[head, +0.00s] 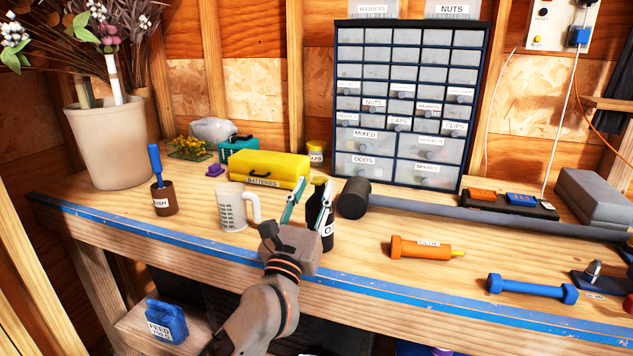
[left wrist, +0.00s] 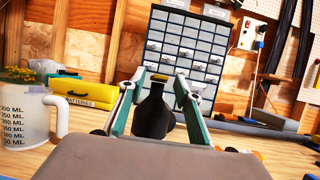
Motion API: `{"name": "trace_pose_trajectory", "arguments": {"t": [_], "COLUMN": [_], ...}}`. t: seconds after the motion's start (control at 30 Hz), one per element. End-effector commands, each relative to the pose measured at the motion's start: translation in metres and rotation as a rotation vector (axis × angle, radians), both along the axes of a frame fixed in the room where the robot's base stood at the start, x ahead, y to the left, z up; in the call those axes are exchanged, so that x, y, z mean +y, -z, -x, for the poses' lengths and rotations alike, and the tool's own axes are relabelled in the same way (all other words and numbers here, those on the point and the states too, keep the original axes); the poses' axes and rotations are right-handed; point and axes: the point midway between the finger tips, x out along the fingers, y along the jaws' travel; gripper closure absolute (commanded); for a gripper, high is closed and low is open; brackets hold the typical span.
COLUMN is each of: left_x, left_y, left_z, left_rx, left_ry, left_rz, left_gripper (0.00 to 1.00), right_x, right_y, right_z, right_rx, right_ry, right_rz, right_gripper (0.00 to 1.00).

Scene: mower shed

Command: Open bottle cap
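A dark bottle (head: 327,226) with a white label stands upright on the workbench, with a yellowish cap (head: 320,181) on top. In the left wrist view the bottle (left wrist: 151,118) shows its dark shoulder and narrow neck. My left gripper (head: 308,190) is at the bottle, its two green-edged fingers spread. In the left wrist view my left gripper (left wrist: 160,76) has a finger on either side of the neck, with gaps visible; I cannot tell how far the bottle lies between them. The gripper body hides the bottle's lower part. My right gripper is out of view.
A measuring jug (head: 232,210) stands left of the bottle, with a yellow batteries case (head: 268,168) behind. A mallet (head: 354,198) lies close on the right. An orange tool (head: 420,248) and a blue dumbbell-shaped item (head: 531,288) lie farther right. The bench's blue front edge (head: 220,253) is near.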

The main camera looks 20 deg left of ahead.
Motion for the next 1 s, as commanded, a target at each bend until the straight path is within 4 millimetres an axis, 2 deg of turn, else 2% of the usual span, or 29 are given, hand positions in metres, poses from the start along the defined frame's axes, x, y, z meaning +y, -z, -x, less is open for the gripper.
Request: {"name": "trace_pose_trajectory", "arguments": {"t": [0.2,0.53,0.57,0.67,0.7,1.0], "left_x": [0.000,0.000,0.000,0.000,0.000,0.000], "left_y": [-0.009,-0.010,-0.010,-0.010,-0.010,-0.012], "left_z": [-0.022,-0.026,-0.026,-0.026,-0.026,-0.026], "left_rx": [0.000,0.001,0.001,0.001,0.001,0.009], "left_ry": [0.000,0.000,0.000,0.000,0.000,0.000], "left_rz": [0.000,0.000,0.000,0.000,0.000,0.001], "left_gripper": [0.67,0.67,0.69,0.95,1.00,1.00], "right_x": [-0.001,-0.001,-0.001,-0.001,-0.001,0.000], "right_y": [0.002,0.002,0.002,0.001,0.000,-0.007], "right_z": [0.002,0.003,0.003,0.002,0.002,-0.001], "right_rx": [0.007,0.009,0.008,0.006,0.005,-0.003], "right_ry": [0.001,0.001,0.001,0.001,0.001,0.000], "right_rz": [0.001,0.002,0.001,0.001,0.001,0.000], "right_gripper": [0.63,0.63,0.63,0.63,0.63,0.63]}}
